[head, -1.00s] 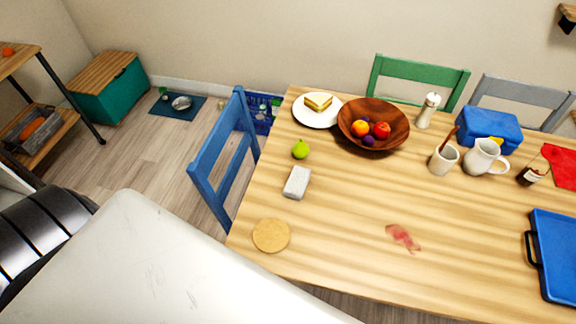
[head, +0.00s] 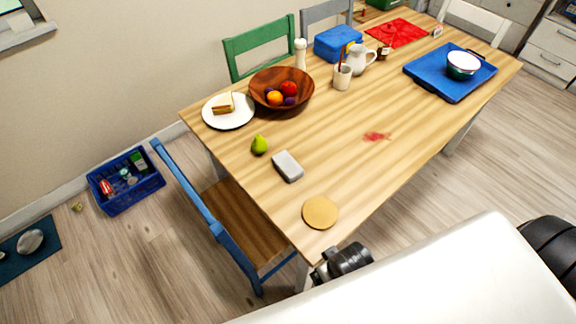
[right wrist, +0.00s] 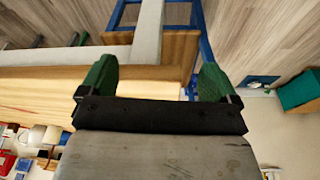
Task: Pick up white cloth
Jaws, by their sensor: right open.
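A dark part of my arm shows at the table's near corner in the head view. My left gripper does not show.
A blue chair (head: 205,210) stands at the table's left side. A blue crate (head: 125,184) sits on the floor.

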